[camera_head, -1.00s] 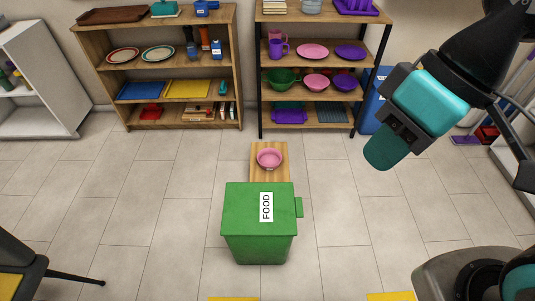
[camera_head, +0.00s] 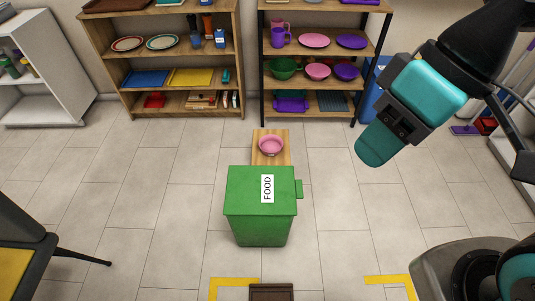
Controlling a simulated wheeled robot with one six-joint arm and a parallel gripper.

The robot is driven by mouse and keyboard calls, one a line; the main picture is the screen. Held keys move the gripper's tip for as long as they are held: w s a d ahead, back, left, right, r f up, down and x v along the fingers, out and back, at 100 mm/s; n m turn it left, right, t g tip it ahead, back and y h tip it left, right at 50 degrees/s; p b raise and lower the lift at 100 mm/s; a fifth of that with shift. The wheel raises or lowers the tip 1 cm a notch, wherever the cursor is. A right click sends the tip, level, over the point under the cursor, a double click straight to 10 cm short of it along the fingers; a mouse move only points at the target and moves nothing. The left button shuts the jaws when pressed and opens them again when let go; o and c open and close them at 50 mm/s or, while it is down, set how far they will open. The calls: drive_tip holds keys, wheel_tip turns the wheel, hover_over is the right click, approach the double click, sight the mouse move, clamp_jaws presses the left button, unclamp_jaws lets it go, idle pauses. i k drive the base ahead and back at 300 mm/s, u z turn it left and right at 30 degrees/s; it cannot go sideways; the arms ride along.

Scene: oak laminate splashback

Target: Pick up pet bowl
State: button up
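A pink bowl (camera_head: 271,146), which looks like the pet bowl, sits upright on a wooden board (camera_head: 285,135) on the floor, just behind a green bin. My gripper (camera_head: 372,148) hangs at the right of the picture, well apart from the bowl and nearer to me. Its teal end points down and to the left. I cannot make out two separate fingers, so whether it is open or shut is unclear. No object shows at its tip.
The green FOOD bin (camera_head: 259,206) stands in front of the bowl. Shelves with plates and bowls (camera_head: 318,71) line the back wall. A chair (camera_head: 30,255) is at the lower left, and a brown object (camera_head: 271,292) at the bottom edge. Floor on both sides is clear.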

sight(270, 145)
drive_tip(key=k, duration=0.35)
drive_tip(key=z, duration=0.9)
drive_tip(key=i, duration=3.05)
drive_tip(key=u, duration=3.1)
